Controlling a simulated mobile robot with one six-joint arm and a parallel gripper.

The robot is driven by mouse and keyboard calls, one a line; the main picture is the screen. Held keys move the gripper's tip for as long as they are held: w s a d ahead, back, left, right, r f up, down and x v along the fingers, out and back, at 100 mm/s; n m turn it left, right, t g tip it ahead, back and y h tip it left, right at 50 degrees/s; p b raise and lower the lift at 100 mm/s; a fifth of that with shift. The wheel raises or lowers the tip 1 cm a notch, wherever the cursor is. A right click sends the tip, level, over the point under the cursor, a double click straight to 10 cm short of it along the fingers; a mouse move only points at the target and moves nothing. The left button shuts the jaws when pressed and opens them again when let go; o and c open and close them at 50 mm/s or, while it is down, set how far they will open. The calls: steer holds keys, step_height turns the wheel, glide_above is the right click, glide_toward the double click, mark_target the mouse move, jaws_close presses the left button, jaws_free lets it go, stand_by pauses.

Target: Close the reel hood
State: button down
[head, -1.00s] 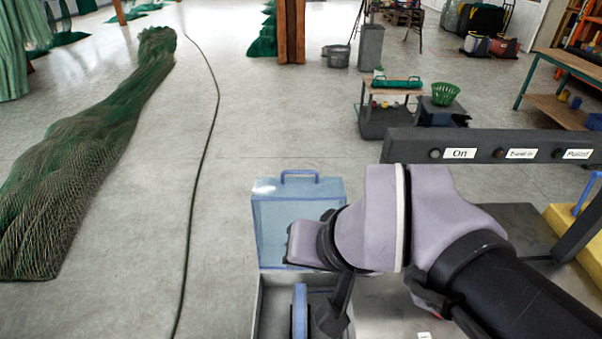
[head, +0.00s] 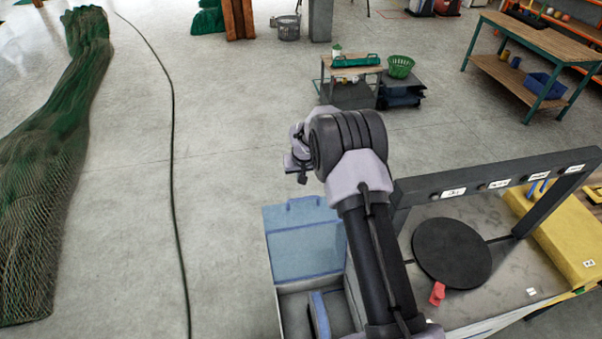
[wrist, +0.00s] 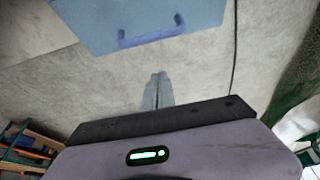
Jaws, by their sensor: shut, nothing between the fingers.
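The reel hood (head: 305,247) is a translucent blue lid with a blue handle (head: 303,203) at its top edge. It stands raised at the far end of a grey open-topped box (head: 292,310), so the hood is open. A blue-rimmed reel (head: 319,316) sits inside the box, partly hidden by my arm. My gripper (head: 296,166) is above and beyond the hood's top edge in the head view. In the wrist view its fingers (wrist: 157,77) are shut and empty, and the hood (wrist: 140,20) with its handle (wrist: 151,34) is apart from them.
Right of the box is a grey worktop with a black disc (head: 452,253), a red piece (head: 437,293) and a dark labelled rail (head: 490,178). A yellow block (head: 560,235) stands at the right. A green net (head: 50,190) and a cable (head: 172,150) lie left. Floor beyond the hood is clear.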

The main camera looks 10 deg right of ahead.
mark_target(301, 203)
steer(key=f, duration=0.2)
steer(key=s+f+p, duration=0.1)
steer(key=f, duration=0.3)
steer(key=shift+s+f, duration=0.2)
steer(key=shift+s, duration=0.1)
